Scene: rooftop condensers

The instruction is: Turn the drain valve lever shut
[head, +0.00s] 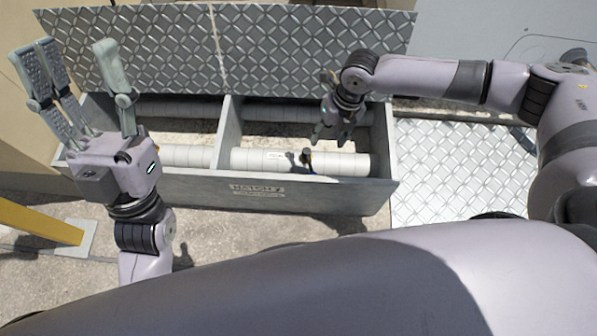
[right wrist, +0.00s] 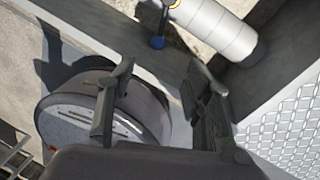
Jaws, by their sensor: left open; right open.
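The drain valve lever (head: 307,157) shows small and dark beside the wrapped pipe (head: 262,160) in the right bay of the open trough. In the right wrist view the lever ends in a blue knob (right wrist: 157,42), with brass at its upper end beside the pipe (right wrist: 215,28). My right gripper (head: 332,138) is open and empty above the trough, to the right of the lever in the head view. In its wrist view the knob lies beyond the fingers, apart from them. My left gripper (head: 70,62) is open and empty at the left, fingers up.
The long grey trough (head: 270,192) has a divider (head: 228,130) and a raised tread-plate lid (head: 280,50) behind it. A second pipe runs along the back. Tread plate (head: 450,170) lies to the right. A yellow post (head: 40,220) stands at the left.

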